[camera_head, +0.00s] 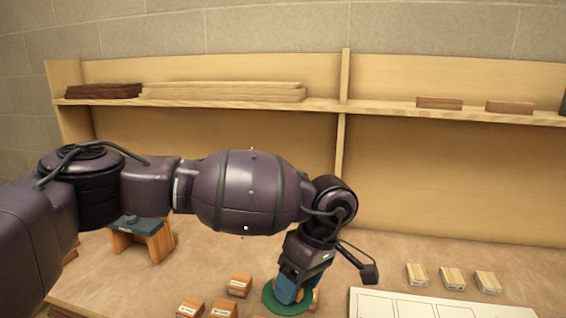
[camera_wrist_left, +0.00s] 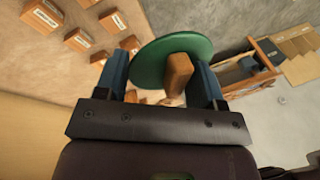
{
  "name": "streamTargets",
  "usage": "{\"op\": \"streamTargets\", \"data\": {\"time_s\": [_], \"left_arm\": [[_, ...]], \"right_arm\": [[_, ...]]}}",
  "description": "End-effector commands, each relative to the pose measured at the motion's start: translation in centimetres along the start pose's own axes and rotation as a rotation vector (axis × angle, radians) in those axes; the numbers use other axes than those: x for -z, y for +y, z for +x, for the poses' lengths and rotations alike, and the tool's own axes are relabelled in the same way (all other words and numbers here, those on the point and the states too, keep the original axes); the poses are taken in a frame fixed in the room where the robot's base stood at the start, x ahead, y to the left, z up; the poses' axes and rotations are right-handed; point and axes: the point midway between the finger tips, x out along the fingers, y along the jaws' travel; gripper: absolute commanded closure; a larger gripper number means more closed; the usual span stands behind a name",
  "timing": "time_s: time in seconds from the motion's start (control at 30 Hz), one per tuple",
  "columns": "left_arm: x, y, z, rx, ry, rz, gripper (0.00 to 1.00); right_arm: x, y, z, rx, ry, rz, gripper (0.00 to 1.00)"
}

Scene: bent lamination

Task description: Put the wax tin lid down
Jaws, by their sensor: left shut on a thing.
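The wax tin lid is a round green disc (camera_head: 270,304) with a wooden knob, at the bottom centre of the head view. In the left wrist view, the green lid (camera_wrist_left: 152,62) lies just beyond my fingers, and its knob (camera_wrist_left: 179,72) stands between them. My left gripper (camera_head: 288,290) points down with its blue fingers shut on the lid; the gripper also shows in the left wrist view (camera_wrist_left: 162,82). I cannot tell whether the lid touches the bench or hangs above it. The tin itself is not clearly seen. My right gripper is not in view.
Several small labelled wooden blocks (camera_head: 239,286) lie left of the lid. A white sheet (camera_head: 430,304) lies to its right, with 3 pale blocks (camera_head: 452,277) behind. A wooden stand (camera_head: 141,241) is at left. A shelf (camera_head: 230,106) with wood strips runs along the back.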

Motion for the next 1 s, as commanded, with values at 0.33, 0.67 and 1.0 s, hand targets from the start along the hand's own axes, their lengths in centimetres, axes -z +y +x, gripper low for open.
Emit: {"op": "streamTargets", "data": {"time_s": [0.33, 0.67, 1.0], "left_arm": [[4.9, -2.5, 4.1, -0.076, 0.156, 0.507, 0.60], [10.9, -7.7, 10.3, -0.128, 0.262, 0.851, 0.60], [14.3, -12.6, 15.3, -0.120, 0.240, 0.780, 0.60]], "right_arm": [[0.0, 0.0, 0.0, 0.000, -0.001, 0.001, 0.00], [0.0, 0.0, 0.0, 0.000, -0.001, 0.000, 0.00], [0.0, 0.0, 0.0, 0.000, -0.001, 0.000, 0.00]]}}
